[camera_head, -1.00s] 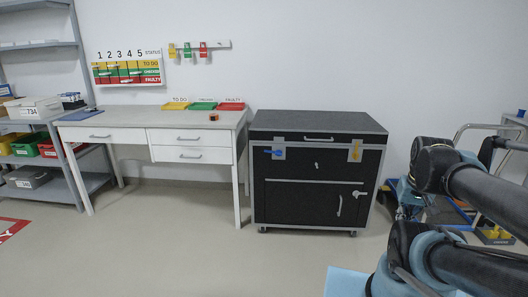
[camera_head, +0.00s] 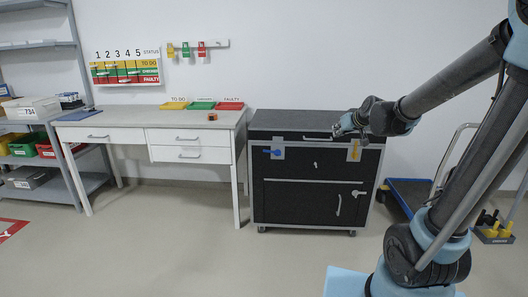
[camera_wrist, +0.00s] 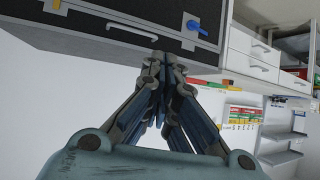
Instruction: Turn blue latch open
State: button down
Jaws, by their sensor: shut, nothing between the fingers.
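The blue latch (camera_head: 274,152) sits on a light metal plate at the upper left of the front of a black wheeled cabinet (camera_head: 310,205). Its handle lies about level, pointing left in the head view. It also shows in the wrist view (camera_wrist: 197,28), above and right of my fingertips. My gripper (camera_head: 338,130) is near the cabinet's top front edge, to the right of the blue latch and apart from it. In the wrist view its fingers (camera_wrist: 161,60) meet at the tips, with nothing between them.
A yellow latch (camera_head: 354,153) is at the cabinet's upper right, just below my gripper in the head view. A white-drawer workbench (camera_head: 160,111) stands to the left. A blue trolley (camera_head: 410,193) is to the right. The floor in front is clear.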

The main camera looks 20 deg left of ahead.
aim_at(264, 144)
jog(key=w+a+t+y, duration=0.25)
jog(key=w+a, duration=0.55)
jog(key=a, duration=0.4)
jog(key=w+a+t+y, duration=0.2)
jog(key=w+a+t, duration=0.2)
jog(key=w+a, duration=0.7)
jog(key=s+a+f+m+t+h, duration=0.3)
jog(key=a+f, duration=0.4)
jog(key=f, duration=0.4)
jog(key=s+a+f+m+t+h, duration=0.2)
jog(key=a+f+h, duration=0.2)
jog(key=a+f, duration=0.45)
jog(key=shift+y, duration=0.25)
jog(key=x, duration=0.5)
jog(key=d+f+x, duration=0.1)
jog(key=x, duration=0.2)
jog(key=shift+w, duration=0.5)
notch_tip(264, 144, down, 3)
jog(key=shift+s+a+r, duration=0.1)
jog(key=shift+s+r, duration=0.05)
jog(key=shift+r, duration=0.1)
jog(key=shift+f, duration=0.8)
jog(key=shift+s+a, duration=0.1)
